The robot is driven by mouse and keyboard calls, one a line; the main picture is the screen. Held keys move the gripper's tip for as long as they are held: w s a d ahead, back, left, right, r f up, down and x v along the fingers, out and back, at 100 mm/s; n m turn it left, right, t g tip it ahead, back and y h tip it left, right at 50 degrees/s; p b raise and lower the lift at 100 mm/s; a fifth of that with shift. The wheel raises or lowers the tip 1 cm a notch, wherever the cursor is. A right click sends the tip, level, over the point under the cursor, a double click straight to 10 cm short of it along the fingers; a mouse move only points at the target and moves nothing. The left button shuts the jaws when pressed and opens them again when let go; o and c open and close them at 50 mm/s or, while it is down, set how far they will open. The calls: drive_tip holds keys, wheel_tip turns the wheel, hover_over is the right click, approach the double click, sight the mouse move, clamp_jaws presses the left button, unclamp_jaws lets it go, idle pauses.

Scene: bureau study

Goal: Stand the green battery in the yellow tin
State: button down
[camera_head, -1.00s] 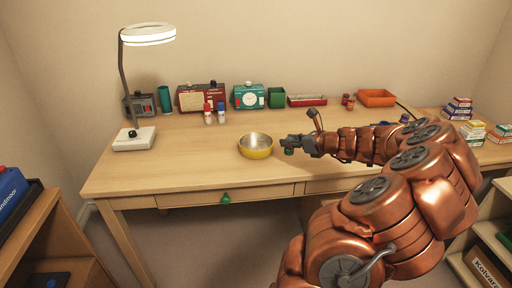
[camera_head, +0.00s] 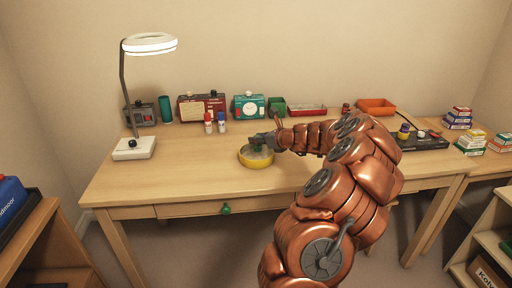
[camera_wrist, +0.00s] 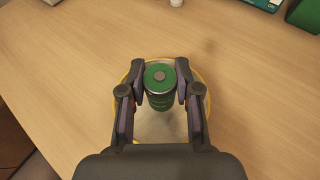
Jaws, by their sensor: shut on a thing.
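The green battery (camera_wrist: 159,86) is upright between the fingers of my gripper (camera_wrist: 160,80) in the wrist view, its round top with a metal contact facing the camera. My gripper is shut on it. The yellow tin (camera_head: 257,163) stands on the desk and is open at the top. In the head view my gripper (camera_head: 258,142) is over the tin, with the battery (camera_head: 256,148) within the tin's outline. In the wrist view the tin's rim (camera_wrist: 205,84) shows around the battery and fingers. I cannot tell whether the battery touches the tin's floor.
Two small bottles (camera_head: 221,123) stand on the desk behind the tin. A lamp (camera_head: 134,147) stands at the left. The desk left of the tin is clear.

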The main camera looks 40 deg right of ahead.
sight(256, 146)
drive_tip(key=shift+w, duration=0.3)
drive_tip(key=shift+w+f, duration=0.2)
drive_tip(key=shift+f, duration=0.1)
drive_tip(key=shift+f+b, duration=0.35)
drive_tip(key=shift+f, duration=1.1)
drive_tip(key=shift+f, duration=0.2)
drive_tip(key=c, duration=0.8)
unclamp_jaws()
drive_tip(key=shift+r, duration=0.25)
drive_tip(key=p+v, duration=0.1)
drive_tip(key=v, duration=1.1)
drive_tip(key=shift+s+f, duration=0.1)
